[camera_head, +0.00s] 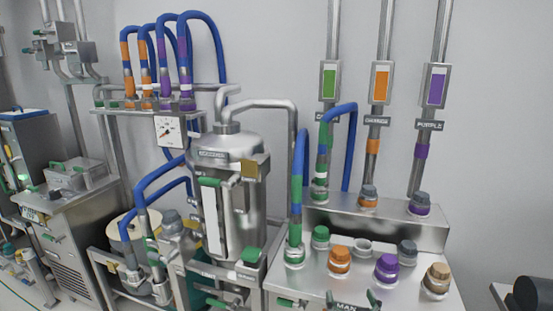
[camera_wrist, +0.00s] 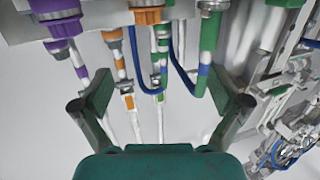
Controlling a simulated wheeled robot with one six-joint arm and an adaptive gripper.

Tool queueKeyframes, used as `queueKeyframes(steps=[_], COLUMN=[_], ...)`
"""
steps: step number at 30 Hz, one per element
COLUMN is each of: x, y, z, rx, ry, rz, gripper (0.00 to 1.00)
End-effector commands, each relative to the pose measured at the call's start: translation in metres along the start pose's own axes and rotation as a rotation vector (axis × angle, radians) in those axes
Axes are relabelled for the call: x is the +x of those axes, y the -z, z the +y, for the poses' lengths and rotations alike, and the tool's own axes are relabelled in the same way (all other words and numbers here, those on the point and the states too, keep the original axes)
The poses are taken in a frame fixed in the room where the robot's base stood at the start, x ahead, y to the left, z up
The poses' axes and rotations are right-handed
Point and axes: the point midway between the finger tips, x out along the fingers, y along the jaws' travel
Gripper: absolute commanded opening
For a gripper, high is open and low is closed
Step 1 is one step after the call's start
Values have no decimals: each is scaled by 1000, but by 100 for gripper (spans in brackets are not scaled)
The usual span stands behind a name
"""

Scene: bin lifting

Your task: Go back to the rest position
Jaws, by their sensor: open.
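My gripper (camera_wrist: 160,100) is open in the wrist view, with its two dark green fingers wide apart and nothing between them. Behind the gap are hoses and pipes with orange, purple and green bands, seen upside down. Nothing visibly touches the fingers. The rest of my arm is hidden there.
The bench bears an orange cap (camera_head: 340,259), a purple cap (camera_head: 386,267) and a tan cap (camera_head: 436,281). A blue hose with a green band (camera_head: 297,190) rises at its left. A steel tank (camera_head: 236,150) stands further left. A dark cylinder (camera_head: 530,293) is at lower right.

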Motion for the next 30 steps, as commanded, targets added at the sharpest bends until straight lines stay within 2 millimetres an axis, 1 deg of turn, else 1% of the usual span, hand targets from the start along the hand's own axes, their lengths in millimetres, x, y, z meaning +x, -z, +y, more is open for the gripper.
queueKeyframes(steps=[1, 5, 6, 8, 12, 14, 15, 17, 18, 22, 24, 26, 30], x=[-17, -58, -71, -91, -138, -160, -174, -195, -209, -255, -280, -301, -349], y=[-20, -57, -67, -82, -110, -121, -126, -135, -140, -152, -156, -158, -159], z=[0, 0, 0, -1, -1, -1, -2, -2, -2, -2, -3, -3, -4], rx=[0, 1, 1, 1, 1, 0, 0, 0, 0, -1, -1, -2, -3], ry=[-1, -5, -6, -8, -11, -12, -12, -13, -14, -16, -17, -17, -18], rz=[-13, -29, -34, -42, -58, -67, -70, -78, -83, -99, -107, -115, -131], gripper=[98, 98, 98, 98, 98, 98, 98, 98, 98, 98, 98, 98, 98])
